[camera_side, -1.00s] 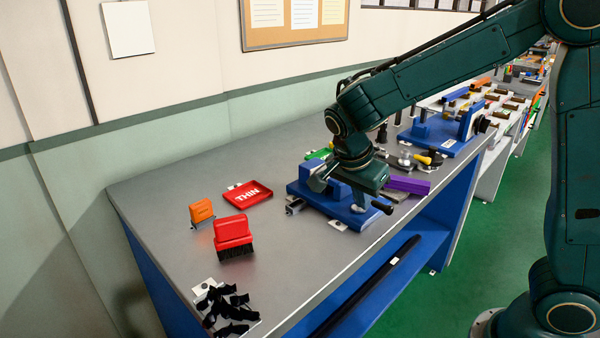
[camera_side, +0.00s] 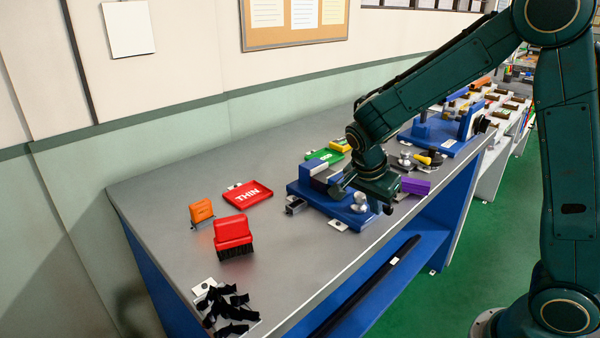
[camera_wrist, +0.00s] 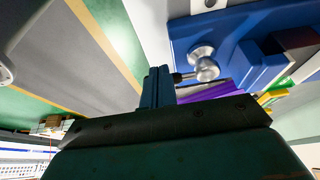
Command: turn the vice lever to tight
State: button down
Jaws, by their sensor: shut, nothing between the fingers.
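The blue vice (camera_side: 312,205) stands on the grey bench, and part of it shows in the wrist view (camera_wrist: 188,32). Its lever (camera_wrist: 205,66) has round metal knobs and a short rod pointing left toward my fingers in the wrist view. The knobs also show in the side view (camera_side: 359,201), at the vice's right end. My gripper (camera_wrist: 158,72) is shut and empty, with its fingers close beside the rod's end. I cannot tell whether they touch it. In the side view my wrist hides part of the vice's right end.
A purple block (camera_side: 416,186) lies right of the vice. A green tray (camera_side: 324,156) is behind it. A red THIN tray (camera_side: 249,193), an orange brush (camera_side: 201,211) and a red brush (camera_side: 233,232) stand left. A second blue vice (camera_side: 446,146) is farther back. The bench's front edge is near.

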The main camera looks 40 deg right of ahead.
jog(key=shift+s+d+n+t, duration=0.2)
jog(key=shift+d+n+t, duration=0.15)
jog(key=shift+n, duration=0.35)
dwell(0.4)
jog(key=d+n, duration=0.1)
jog(key=d+n+t, duration=0.1)
jog(key=n, duration=0.1)
jog(key=shift+s, duration=0.25)
jog(key=d+n, duration=0.1)
jog(key=n, duration=0.1)
jog(key=d+n+t+y, duration=0.1)
jog(key=n, duration=0.1)
jog(key=shift+w+d, duration=0.15)
jog(key=shift+d, duration=0.15)
jog(key=d+n, duration=0.1)
jog(key=w+n+t+y, duration=0.1)
jog(key=n, duration=0.1)
jog(key=d+n, duration=0.1)
jog(key=n, duration=0.1)
jog(key=shift+w+d+y, duration=0.25)
jog(key=shift+d+y, duration=0.1)
jog(key=shift+y, duration=0.05)
jog(key=n, duration=0.1)
jog(key=w+d+n+y, duration=0.1)
jog(key=n, duration=0.1)
jog(key=shift+w+t, duration=0.2)
jog(key=shift+t, duration=0.15)
jog(key=shift+w+d, duration=0.2)
jog(key=shift+w, duration=0.2)
jog(key=shift+s, duration=0.15)
